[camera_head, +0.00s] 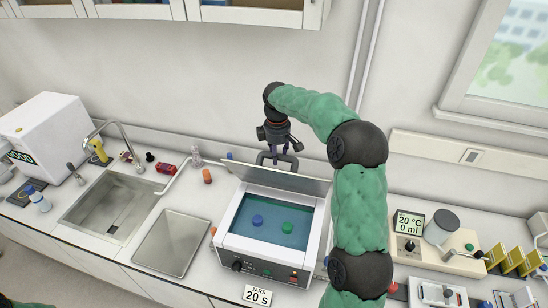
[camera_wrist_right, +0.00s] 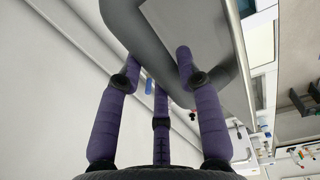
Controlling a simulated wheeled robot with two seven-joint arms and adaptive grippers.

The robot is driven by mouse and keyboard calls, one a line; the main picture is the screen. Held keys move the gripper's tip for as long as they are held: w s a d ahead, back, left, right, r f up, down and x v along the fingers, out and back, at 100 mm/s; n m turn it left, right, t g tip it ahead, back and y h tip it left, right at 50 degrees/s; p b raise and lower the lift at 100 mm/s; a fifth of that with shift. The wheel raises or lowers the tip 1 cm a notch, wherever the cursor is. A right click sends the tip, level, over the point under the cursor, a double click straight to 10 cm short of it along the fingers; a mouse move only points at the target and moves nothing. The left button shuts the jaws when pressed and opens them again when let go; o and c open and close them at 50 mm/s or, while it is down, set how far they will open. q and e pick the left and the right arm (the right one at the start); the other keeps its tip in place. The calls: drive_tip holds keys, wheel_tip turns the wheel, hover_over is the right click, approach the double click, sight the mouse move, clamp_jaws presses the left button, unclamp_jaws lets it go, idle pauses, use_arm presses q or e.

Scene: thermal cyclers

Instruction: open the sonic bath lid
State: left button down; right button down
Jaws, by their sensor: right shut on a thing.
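My right gripper (camera_head: 279,158) is at the lid's top edge, shut on the grey lid handle (camera_head: 262,158). In the right wrist view, the purple fingers (camera_wrist_right: 160,85) sit around the grey handle bar (camera_wrist_right: 140,40), with the lid panel (camera_wrist_right: 205,45) beside it. My left gripper is not in view.
A sink (camera_head: 112,203) and a metal plate (camera_head: 171,243) lie left of the bath. A "JARS 20 S" sign (camera_head: 257,296) stands in front. A 20 °C device (camera_head: 440,240) stands to the right, past my right arm. The wall is close behind the lid.

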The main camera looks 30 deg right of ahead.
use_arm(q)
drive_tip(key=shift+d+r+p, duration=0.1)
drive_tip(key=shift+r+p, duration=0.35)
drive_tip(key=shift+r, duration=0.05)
use_arm(e)
drive_tip(key=shift+w+d+f+g+y, duration=0.2)
drive_tip(key=shift+w+d, duration=0.15)
drive_tip(key=shift+d, duration=0.2)
drive_tip(key=shift+w+d+f+g+y, duration=0.1)
drive_tip(key=shift+w+d+g+y, duration=0.1)
drive_tip(key=shift+w+d, duration=0.25)
drive_tip(key=shift+s+d, duration=0.1)
drive_tip(key=c, duration=0.9)
unclamp_jaws()
drive_tip(key=shift+f, duration=0.1)
drive_tip(key=shift+o, duration=0.3)
drive_tip(key=shift+w+d, duration=0.3)
drive_tip(key=shift+d, duration=0.15)
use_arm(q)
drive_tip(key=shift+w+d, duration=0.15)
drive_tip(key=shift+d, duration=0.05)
use_arm(e)
wheel_tip(320, 180, up, 12)
drive_tip(key=shift+w+d, duration=0.25)
